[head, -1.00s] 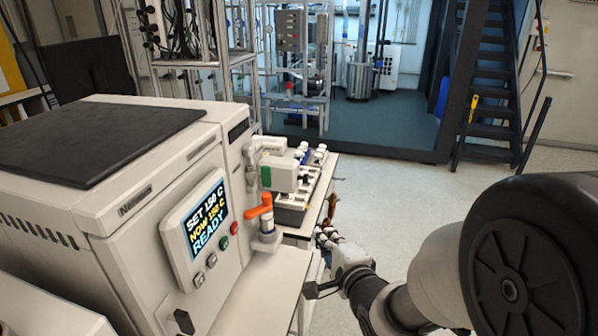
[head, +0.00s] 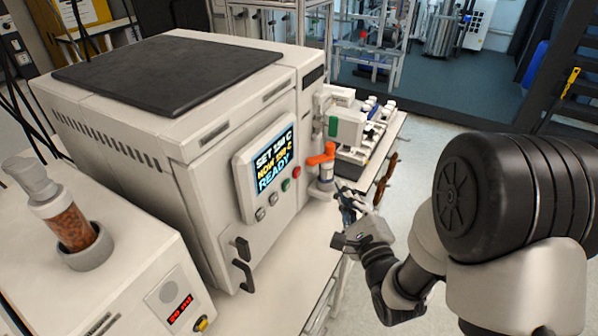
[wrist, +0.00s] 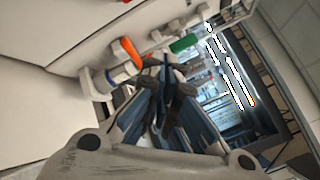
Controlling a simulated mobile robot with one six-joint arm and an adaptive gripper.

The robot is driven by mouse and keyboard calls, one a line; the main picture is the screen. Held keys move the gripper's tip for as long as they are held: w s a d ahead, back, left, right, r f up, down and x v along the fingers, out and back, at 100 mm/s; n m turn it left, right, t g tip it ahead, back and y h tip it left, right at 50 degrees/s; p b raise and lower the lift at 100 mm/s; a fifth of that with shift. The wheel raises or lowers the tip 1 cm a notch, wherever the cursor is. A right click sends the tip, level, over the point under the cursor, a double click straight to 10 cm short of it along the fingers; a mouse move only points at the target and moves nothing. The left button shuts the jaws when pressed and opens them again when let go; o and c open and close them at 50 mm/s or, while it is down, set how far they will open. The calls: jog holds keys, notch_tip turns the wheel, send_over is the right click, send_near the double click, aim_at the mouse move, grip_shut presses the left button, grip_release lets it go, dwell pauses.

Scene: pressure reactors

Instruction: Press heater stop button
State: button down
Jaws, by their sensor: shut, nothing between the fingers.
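The heater (head: 212,130) is a large white box with a dark top. Its front panel (head: 245,172) has a screen reading SET, NOW and READY. A red button (head: 296,171) and a green button (head: 285,185) sit beside the screen, with two grey buttons (head: 267,206) below. My gripper (head: 345,193) is right of the panel, apart from the buttons, close to the orange-handled valve (head: 320,158). In the wrist view my gripper (wrist: 165,64) is shut and empty, with the orange handle (wrist: 128,52) just left of its tips. The panel's buttons are not clearly visible there.
A white device with a green part (head: 333,126) stands behind the valve. A second white unit with a red display (head: 180,309) and a jar of brown material (head: 72,228) is at the lower left.

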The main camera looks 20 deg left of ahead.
jog(key=a, duration=0.7)
jog(key=shift+w+a, duration=0.2)
jog(key=shift+w, duration=0.1)
jog(key=shift+a, duration=0.15)
dwell(1.0)
jog(key=shift+a, duration=0.3)
jog(key=shift+a+b, duration=0.35)
jog(key=shift+b, duration=0.15)
dwell(0.6)
jog(key=shift+d, duration=0.15)
jog(key=shift+d+b, duration=0.4)
jog(key=shift+d, duration=0.25)
jog(key=shift+s+d+b, duration=0.2)
jog(key=shift+d+b, duration=0.45)
jog(key=shift+d, duration=1.85)
